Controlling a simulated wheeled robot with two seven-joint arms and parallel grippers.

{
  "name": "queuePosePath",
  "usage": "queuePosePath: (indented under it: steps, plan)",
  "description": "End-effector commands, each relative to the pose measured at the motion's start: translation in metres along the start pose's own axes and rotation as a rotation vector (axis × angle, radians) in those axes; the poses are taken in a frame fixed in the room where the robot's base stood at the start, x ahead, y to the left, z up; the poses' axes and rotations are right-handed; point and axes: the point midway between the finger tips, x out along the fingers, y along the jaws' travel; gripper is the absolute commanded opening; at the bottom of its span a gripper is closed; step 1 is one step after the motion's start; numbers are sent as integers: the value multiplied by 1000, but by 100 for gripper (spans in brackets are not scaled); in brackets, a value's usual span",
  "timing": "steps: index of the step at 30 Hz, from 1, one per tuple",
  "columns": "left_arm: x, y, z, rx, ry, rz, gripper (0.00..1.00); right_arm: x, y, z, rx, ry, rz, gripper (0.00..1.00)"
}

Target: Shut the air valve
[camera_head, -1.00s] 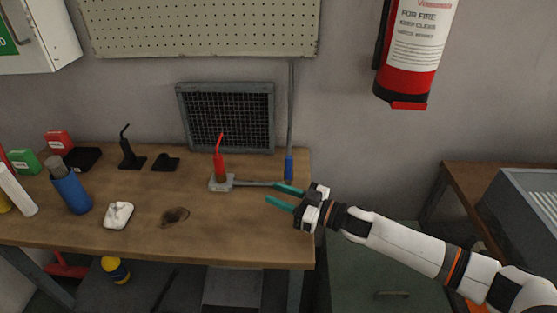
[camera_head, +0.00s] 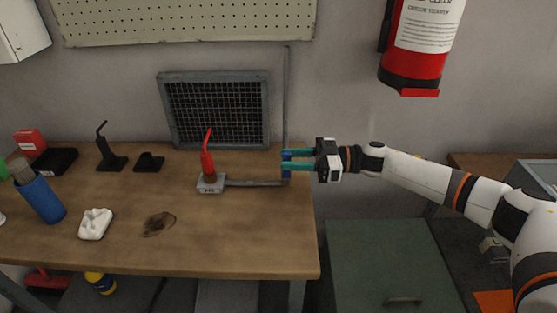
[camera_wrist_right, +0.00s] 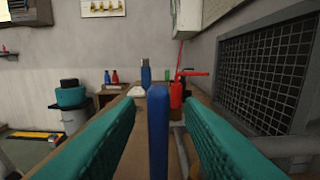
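The air valve's blue lever (camera_head: 287,174) stands upright at the foot of the thin vertical pipe (camera_head: 286,100), near the right end of the bench. My right gripper (camera_head: 285,160) comes in from the right with its teal fingers at the lever. In the right wrist view the lever (camera_wrist_right: 158,130) stands between the two fingers, with a gap on each side. The gripper is open and not closed on it. The valve body under the lever is hard to make out. My left gripper is not in view.
A red tool on a grey base (camera_head: 211,187) stands left of the lever, with a horizontal pipe (camera_head: 255,183) running between them. A mesh grille (camera_head: 216,110) leans behind. A fire extinguisher (camera_head: 418,50) hangs at upper right. The bench front (camera_head: 240,245) is clear.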

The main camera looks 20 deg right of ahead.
Motion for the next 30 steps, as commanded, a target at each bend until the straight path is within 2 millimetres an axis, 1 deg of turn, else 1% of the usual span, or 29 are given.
queuePosePath:
  steps: [1, 3, 7, 10, 17, 18, 20, 24, 30]
  plan:
    - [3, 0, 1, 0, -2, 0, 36, 9, 0, 0, -2, -1, 3, 35]
    - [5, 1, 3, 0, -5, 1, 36, 18, 0, -1, -1, -1, 3, 35]
    - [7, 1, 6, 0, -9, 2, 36, 30, 0, 0, -1, 0, 1, 35]
    - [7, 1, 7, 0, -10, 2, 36, 34, 0, 0, -1, 0, 1, 35]
    - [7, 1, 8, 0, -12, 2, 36, 34, 0, 0, -1, 0, 0, 35]
    - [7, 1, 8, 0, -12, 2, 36, 34, 0, 0, -1, 0, 0, 33]
    - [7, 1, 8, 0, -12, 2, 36, 34, 0, 0, -1, 0, 0, 23]
    - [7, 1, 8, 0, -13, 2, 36, 34, 0, 0, 0, 0, 0, 0]
    - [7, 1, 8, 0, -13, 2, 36, 34, 0, 0, 0, 0, -1, 0]
